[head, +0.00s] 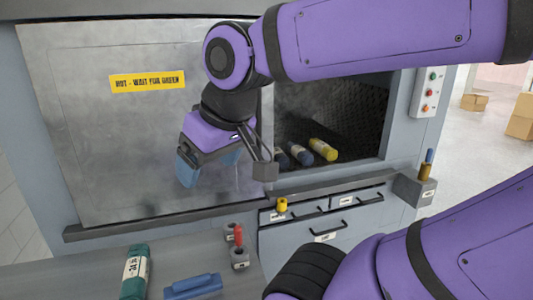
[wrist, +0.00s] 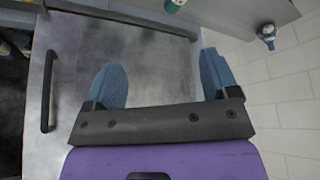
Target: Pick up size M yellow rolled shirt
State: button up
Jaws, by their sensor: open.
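A yellow rolled shirt (head: 323,149) lies inside the dark opening of the washer, at the right end of a short row. A blue-grey roll (head: 301,155) lies to its left, and another dark roll shows partly behind the door handle. No size mark is readable on the yellow roll. My gripper (head: 208,167) is open and empty in front of the metal door, left of the opening and apart from the yellow roll. In the wrist view my gripper (wrist: 163,68) shows its two blue fingers wide apart, with nothing between them.
The metal door (head: 110,120) covers the left of the washer; its dark handle (wrist: 47,92) is near my gripper. A labelled green roll (head: 135,272) and a blue object (head: 193,287) lie on the front counter. A red-handled item (head: 238,237) stands in a grey holder.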

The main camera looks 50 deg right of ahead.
aim_at(321, 148)
jog(key=k+l+z, duration=0.2)
jog(key=k, duration=0.45)
jog(key=i+z, duration=0.1)
jog(key=z, duration=0.4)
jog(key=i+l+z, duration=0.1)
jog(key=z, duration=0.85)
jog(key=i, duration=0.55)
jog(key=i+l, duration=0.35)
jog(key=l, duration=0.15)
jog(key=i+l+z, duration=0.1)
jog(key=i+l, duration=0.25)
jog(key=l, duration=0.15)
